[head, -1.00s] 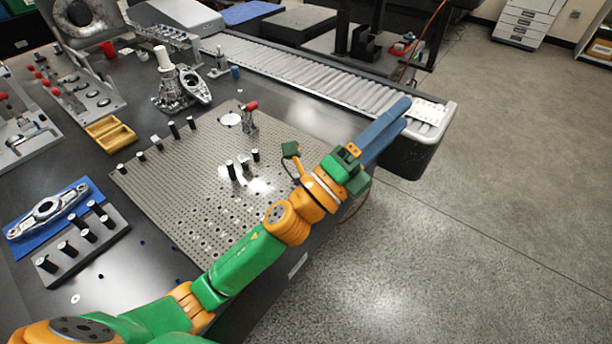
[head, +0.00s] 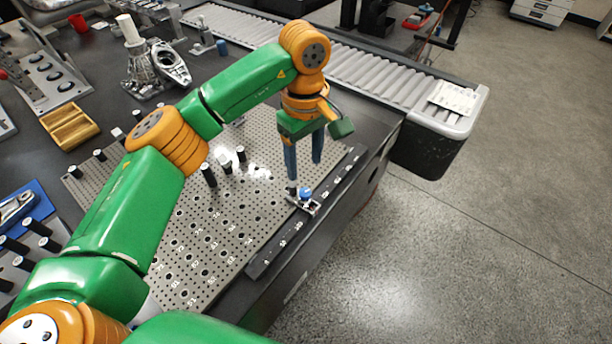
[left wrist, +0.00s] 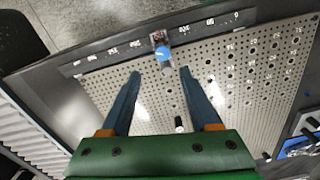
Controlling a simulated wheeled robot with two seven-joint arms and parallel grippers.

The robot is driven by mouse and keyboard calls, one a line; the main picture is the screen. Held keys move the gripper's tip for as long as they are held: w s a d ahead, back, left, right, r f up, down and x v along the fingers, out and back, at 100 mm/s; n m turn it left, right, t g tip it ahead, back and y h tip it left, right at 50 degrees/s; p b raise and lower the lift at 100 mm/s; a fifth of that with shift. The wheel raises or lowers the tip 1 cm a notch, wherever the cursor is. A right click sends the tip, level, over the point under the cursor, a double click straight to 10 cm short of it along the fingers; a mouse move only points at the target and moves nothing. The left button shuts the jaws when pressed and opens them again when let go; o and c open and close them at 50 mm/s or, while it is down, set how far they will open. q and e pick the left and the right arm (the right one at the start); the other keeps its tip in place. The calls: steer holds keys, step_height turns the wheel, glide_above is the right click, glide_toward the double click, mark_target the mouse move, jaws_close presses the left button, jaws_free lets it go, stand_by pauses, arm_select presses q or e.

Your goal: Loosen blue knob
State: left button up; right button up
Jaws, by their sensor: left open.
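The blue knob (head: 306,193) sits on a small metal clamp (head: 302,205) on the dark numbered rail (head: 330,188) along the right edge of the perforated plate (head: 190,240). The knob also shows in the left wrist view (left wrist: 162,52), at the top middle. My left gripper (head: 304,170) points down above the plate, close to the knob, its two blue-grey fingers apart and empty. In the left wrist view the knob lies past the fingertips (left wrist: 160,72), roughly centred between them. No contact between fingers and knob is visible. My right gripper is out of view.
Several black pins (head: 209,174) stand on the plate left of my left gripper. A roller conveyor (head: 370,80) runs behind the table. A wooden tray (head: 70,125) and a metal casting (head: 146,70) stand at the left and back. Open floor lies to the right.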

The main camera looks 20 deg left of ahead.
mark_target(305, 192)
arm_select(q)
steer(key=shift+s+d+f, duration=0.15)
steer(key=shift+s+f, duration=0.2)
steer(key=shift+f, duration=0.3)
step_height(305, 192, down, 6)
steer(key=shift+s+r+p, duration=0.1)
steer(key=shift+p, duration=0.2)
jaws_close()
